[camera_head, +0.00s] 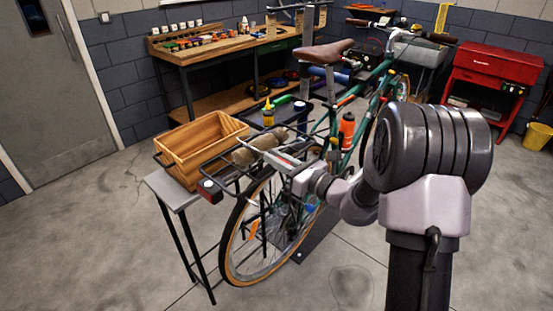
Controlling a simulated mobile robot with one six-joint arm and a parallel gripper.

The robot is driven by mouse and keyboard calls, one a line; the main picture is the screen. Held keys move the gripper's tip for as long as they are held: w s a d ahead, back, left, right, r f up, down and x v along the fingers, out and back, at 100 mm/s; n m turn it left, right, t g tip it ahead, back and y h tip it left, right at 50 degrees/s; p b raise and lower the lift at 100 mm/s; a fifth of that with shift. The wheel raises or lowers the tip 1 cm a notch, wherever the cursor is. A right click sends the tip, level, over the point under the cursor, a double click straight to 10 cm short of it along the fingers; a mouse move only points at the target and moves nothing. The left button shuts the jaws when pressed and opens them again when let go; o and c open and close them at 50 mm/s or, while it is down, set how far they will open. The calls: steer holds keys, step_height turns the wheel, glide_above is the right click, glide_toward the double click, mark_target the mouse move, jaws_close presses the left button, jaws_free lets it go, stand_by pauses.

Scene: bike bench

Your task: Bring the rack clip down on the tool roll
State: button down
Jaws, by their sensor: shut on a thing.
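The tan tool roll (262,143) lies on the black rear rack (228,188) of the green bicycle. My gripper (279,160) reaches in from the right, low over the rack and close beside the roll. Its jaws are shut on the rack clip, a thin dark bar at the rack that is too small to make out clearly. I cannot tell whether the clip touches the roll. My arm hides part of the bicycle's rear.
A wooden crate (188,158) stands left of the rack on a small grey-topped stand (172,190). A dark tray (283,116) with a yellow bottle (268,112) is behind the rack. An orange bottle (347,130) is on the frame. The left floor is clear.

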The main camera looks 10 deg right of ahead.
steer(key=shift+m, duration=0.7)
steer(key=r+p, duration=0.1)
steer(key=d+r+p, duration=0.1)
steer(key=p, duration=0.1)
steer(key=w+r+p, duration=0.1)
steer(key=r+p, duration=0.1)
steer(key=shift+d, duration=0.2)
steer(key=c, duration=1.4)
jaws_free()
